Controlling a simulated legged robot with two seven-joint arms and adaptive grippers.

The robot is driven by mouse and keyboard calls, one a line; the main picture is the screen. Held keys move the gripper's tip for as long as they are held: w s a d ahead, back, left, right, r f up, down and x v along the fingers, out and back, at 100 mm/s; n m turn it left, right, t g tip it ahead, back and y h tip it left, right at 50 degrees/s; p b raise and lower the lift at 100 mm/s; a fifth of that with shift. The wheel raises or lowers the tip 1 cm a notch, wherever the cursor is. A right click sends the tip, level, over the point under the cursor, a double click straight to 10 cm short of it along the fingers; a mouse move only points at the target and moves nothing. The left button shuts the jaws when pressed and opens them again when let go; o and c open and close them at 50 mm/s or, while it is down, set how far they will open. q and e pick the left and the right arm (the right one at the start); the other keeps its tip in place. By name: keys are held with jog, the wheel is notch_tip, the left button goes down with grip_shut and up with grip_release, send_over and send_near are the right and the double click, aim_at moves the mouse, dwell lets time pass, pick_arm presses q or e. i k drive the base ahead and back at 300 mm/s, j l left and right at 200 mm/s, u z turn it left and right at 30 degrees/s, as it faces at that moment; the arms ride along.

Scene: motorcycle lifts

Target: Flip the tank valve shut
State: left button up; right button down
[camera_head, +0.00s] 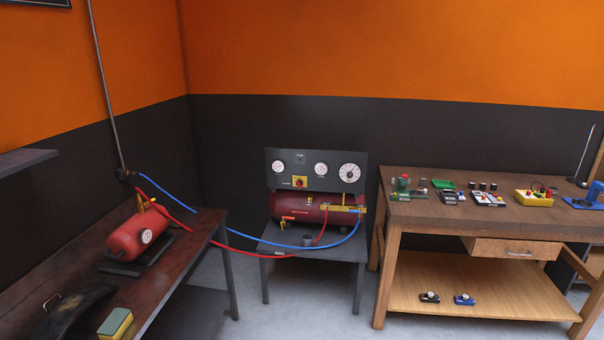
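A small red tank (125,238) with a round white gauge (147,236) lies on the dark bench at the left. A yellow valve lever (145,204) stands on top of it, tilted; its exact setting is too small to tell. A darker red tank (300,208) sits on a grey stand in the middle, below a gauge panel. Yellow fittings (343,209) sit at its right end, and a small yellow valve (285,222) shows at its lower left. I cannot tell from the picture which valve is the task's. Neither of my grippers is in view.
A red hose (270,256) and a blue hose (257,238) hang across the gap between the left bench (195,250) and the grey stand (275,246). A wooden workbench (400,210) with several devices stands at the right. A sponge (115,323) lies on the near left bench.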

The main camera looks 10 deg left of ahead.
aim_at(142, 206)
jog(key=i+l+u, duration=0.1)
jog(key=i+u, duration=0.3)
jog(key=i, duration=0.2)
jog(key=i+l+u, duration=0.4)
jog(key=i, duration=0.15)
jog(key=i+l+u, duration=0.4)
jog(key=i, duration=0.15)
jog(key=i+l+u, duration=0.2)
jog(key=u, duration=0.25)
jog(key=i+l+u, duration=0.25)
jog(key=u, duration=0.25)
jog(key=i+l+u, duration=0.15)
jog(key=l+u, duration=0.3)
jog(key=i+l+u, duration=0.15)
jog(key=l+u, duration=0.15)
jog(key=u, duration=0.15)
jog(key=l+u, duration=0.85)
jog(key=l, duration=0.25)
jog(key=l+u, duration=0.35)
jog(key=l, duration=0.2)
